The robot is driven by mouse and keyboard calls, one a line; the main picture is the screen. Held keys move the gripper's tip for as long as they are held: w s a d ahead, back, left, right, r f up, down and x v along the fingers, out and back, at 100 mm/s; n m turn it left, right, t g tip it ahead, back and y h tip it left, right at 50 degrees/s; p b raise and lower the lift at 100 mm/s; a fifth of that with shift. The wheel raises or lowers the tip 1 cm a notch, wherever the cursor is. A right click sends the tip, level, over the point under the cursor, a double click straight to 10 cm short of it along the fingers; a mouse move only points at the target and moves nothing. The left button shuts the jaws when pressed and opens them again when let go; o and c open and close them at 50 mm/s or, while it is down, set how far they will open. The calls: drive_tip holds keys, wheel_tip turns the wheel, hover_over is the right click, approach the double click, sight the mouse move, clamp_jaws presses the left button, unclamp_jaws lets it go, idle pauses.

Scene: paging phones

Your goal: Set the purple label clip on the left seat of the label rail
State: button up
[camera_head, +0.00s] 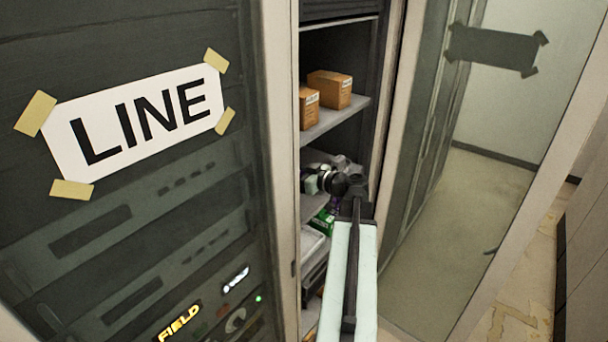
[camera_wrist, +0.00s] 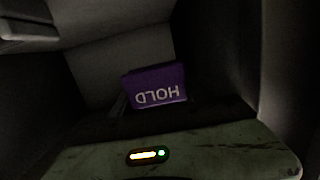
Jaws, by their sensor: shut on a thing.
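The purple label clip (camera_wrist: 155,87) shows in the middle of the wrist view, with the word HOLD upside down on it. My gripper (camera_head: 333,184) is shut on the clip; its fingers are mostly in the dark in the wrist view. In the head view my gripper is inside the open cabinet bay, at the level of the middle shelf. A small purple patch shows just below it there, too small to be sure of. I cannot make out the label rail or its left seat in either view.
Brown boxes (camera_head: 330,88) stand on the upper shelf (camera_head: 336,117). A green box (camera_head: 322,222) sits low in the bay beside my arm. A rack front with a LINE sign (camera_head: 140,120) bounds the bay on the left, and a glass-like door (camera_head: 500,200) stands on the right.

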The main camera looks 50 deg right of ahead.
drive_tip(key=s+d+f+b, duration=0.2)
drive_tip(key=s+d, duration=0.2)
drive_tip(key=s, duration=0.6)
drive_tip(key=shift+m+h, duration=0.3)
drive_tip(key=w+d, duration=0.7)
drive_tip(key=w+d+f+b, duration=0.1)
drive_tip(key=w+d, duration=0.3)
drive_tip(key=shift+w+d+f, duration=0.1)
drive_tip(key=shift+d, duration=0.1)
wheel_tip(320, 180, down, 4)
drive_tip(key=b, duration=0.4)
drive_tip(key=shift+w+d, duration=0.15)
drive_tip(key=shift+r, duration=0.25)
drive_tip(key=shift+f, duration=0.15)
drive_tip(key=o, duration=1.3)
